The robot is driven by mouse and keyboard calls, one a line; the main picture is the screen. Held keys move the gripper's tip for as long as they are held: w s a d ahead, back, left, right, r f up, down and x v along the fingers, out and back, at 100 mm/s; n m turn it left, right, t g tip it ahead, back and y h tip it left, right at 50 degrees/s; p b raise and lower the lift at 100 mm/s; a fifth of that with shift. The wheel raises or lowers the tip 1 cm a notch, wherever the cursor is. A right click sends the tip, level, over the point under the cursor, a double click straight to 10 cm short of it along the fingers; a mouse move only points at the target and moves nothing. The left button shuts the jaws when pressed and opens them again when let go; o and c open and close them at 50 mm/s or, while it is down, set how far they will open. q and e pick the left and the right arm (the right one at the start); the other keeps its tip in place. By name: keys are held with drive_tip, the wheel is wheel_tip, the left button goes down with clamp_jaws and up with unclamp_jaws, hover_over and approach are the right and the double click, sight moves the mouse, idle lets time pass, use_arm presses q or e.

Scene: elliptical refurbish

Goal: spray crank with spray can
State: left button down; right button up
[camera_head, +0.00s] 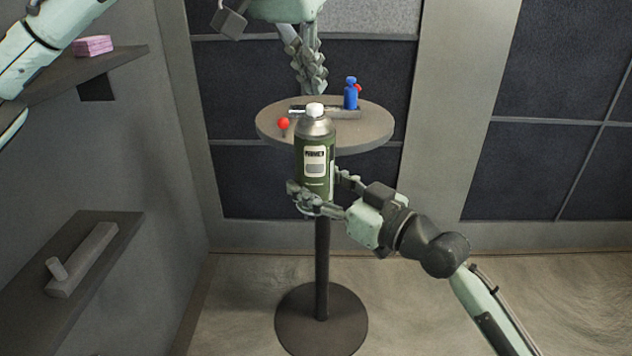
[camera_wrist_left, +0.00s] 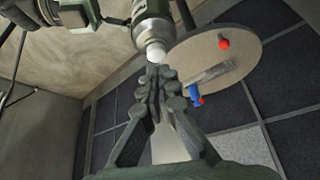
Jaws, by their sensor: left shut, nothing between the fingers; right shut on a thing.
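A green spray can (camera_head: 315,172) with a white cap and label stands upright in my right gripper (camera_head: 322,200), in front of the round table's near edge. The can's white cap (camera_wrist_left: 156,52) also shows in the left wrist view. My left gripper (camera_head: 314,86) is shut and empty, pointing down behind and above the cap; its fingertips (camera_wrist_left: 160,75) show close to the cap in the left wrist view. A grey bar with a short peg, crank-like (camera_head: 85,262), lies on the lower left shelf. A flat metal piece (camera_wrist_left: 214,72) lies on the table; I cannot tell if it is a crank.
The round table (camera_head: 378,128) on a central post also holds a red ball-topped piece (camera_head: 283,124) and a blue bottle-like object (camera_head: 351,94) with a red part. Pink blocks (camera_head: 93,45) sit on the upper left shelf. The floor at right is clear.

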use_arm(q)
drive_tip(key=shift+f, duration=0.3)
idle(0.4)
drive_tip(key=shift+f, duration=0.75)
use_arm(e)
drive_tip(key=shift+r, duration=0.1)
use_arm(q)
drive_tip(key=shift+f, duration=0.25)
use_arm(e)
drive_tip(key=shift+r, duration=0.15)
use_arm(q)
drive_tip(key=shift+r, duration=2.6)
use_arm(e)
drive_tip(key=shift+f, duration=0.2)
